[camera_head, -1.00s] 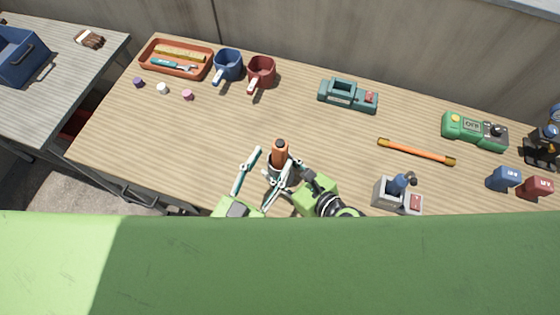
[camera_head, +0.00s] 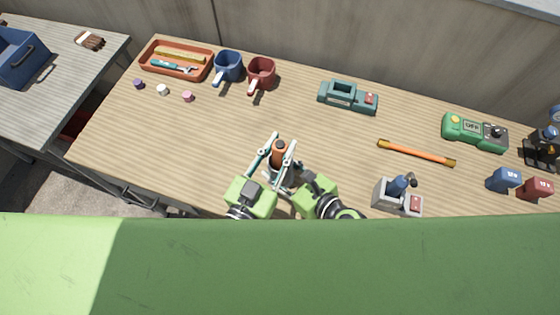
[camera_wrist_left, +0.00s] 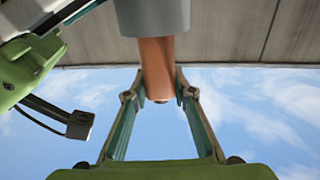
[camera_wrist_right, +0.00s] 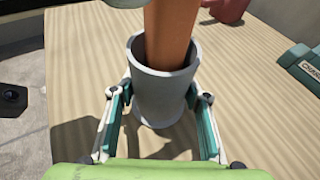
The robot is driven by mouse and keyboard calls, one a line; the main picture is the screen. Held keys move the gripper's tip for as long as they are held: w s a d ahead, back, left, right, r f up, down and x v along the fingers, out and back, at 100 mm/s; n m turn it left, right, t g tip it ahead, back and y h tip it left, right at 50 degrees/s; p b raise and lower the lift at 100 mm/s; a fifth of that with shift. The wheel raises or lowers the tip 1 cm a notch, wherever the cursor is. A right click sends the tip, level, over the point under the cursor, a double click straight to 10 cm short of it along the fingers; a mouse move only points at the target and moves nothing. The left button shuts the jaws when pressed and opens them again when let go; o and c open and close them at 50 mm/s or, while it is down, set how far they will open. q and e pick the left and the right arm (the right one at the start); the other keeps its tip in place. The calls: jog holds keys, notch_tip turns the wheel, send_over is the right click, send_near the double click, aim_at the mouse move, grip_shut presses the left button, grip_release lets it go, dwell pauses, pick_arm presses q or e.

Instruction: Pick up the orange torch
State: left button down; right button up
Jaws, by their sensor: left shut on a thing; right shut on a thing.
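The orange torch (camera_head: 279,151), a rod with a dark end, stands in a grey cylindrical cup (camera_wrist_right: 160,98) near the table's front edge. My left gripper (camera_head: 282,145) is shut on the torch's upper part; its two fingers flank the orange rod in the left wrist view (camera_wrist_left: 158,88). My right gripper (camera_wrist_right: 160,92) is shut on the cup, one finger on each side. The torch's lower end is hidden inside the cup. I cannot tell whether the cup touches the table.
A grey device (camera_head: 384,194) stands nearer the front edge. A teal device (camera_head: 347,96), a red mug (camera_head: 261,73), a blue mug (camera_head: 228,65) and an orange tray (camera_head: 146,61) line the back. The left-middle tabletop is clear.

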pick_arm(q)
jog(key=shift+r, duration=0.1)
notch_tip(320, 180, up, 18)
dwell(0.6)
pick_arm(e)
jog(key=o, duration=1.2)
jog(key=shift+o, duration=0.2)
jog(key=o, duration=0.4)
